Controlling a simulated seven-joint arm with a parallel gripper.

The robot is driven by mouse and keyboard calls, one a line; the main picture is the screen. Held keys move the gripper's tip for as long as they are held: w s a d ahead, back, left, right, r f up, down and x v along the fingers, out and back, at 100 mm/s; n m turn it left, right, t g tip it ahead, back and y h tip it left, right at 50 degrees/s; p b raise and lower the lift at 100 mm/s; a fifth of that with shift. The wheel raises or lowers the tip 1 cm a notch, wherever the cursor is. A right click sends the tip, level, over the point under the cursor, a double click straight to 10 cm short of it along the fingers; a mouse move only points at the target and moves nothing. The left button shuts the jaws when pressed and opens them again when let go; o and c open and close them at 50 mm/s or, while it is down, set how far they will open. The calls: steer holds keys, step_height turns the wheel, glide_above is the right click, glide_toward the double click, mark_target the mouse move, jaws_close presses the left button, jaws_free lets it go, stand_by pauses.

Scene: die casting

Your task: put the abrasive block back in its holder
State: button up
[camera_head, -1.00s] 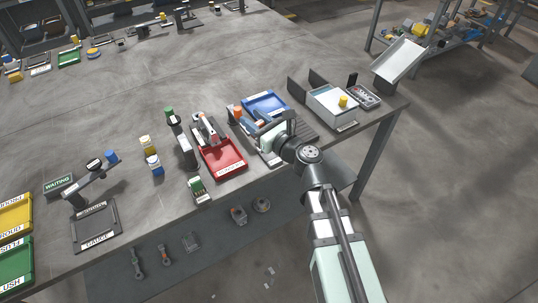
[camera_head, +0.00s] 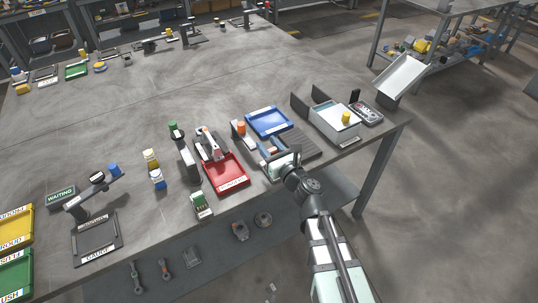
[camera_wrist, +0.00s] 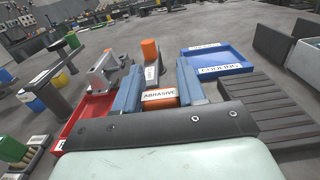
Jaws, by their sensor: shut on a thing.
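My gripper (camera_wrist: 160,85) is over the near part of the table, its two blue-grey fingers closed on the orange abrasive block (camera_wrist: 160,102), which carries a white "ABRASIVE" label. In the head view my gripper (camera_head: 271,147) is right of the red tray and in front of the blue tray. Just beyond the fingers, an orange piece (camera_wrist: 150,50) stands on a grey stand with a white label (camera_wrist: 152,75); it also shows in the head view (camera_head: 241,128). I cannot tell which fixture is the block's holder; the area beneath the gripper is hidden.
The red tray (camera_head: 226,186) with a grey part at its back lies left. The blue "COOLING" tray (camera_wrist: 225,66) is beyond on the right. A dark slatted rack (camera_wrist: 247,105) and a white box (camera_head: 334,130) stand to the right. The table's front edge is close.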

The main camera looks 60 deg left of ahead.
steer(key=shift+f, duration=1.9)
steer(key=shift+f, duration=0.2)
steer(key=o, duration=1)
steer(key=shift+o, duration=0.2)
steer(key=shift+r, duration=0.1)
steer(key=shift+d+r, duration=0.15)
steer(key=d, duration=0.7)
steer(key=shift+d, duration=0.15)
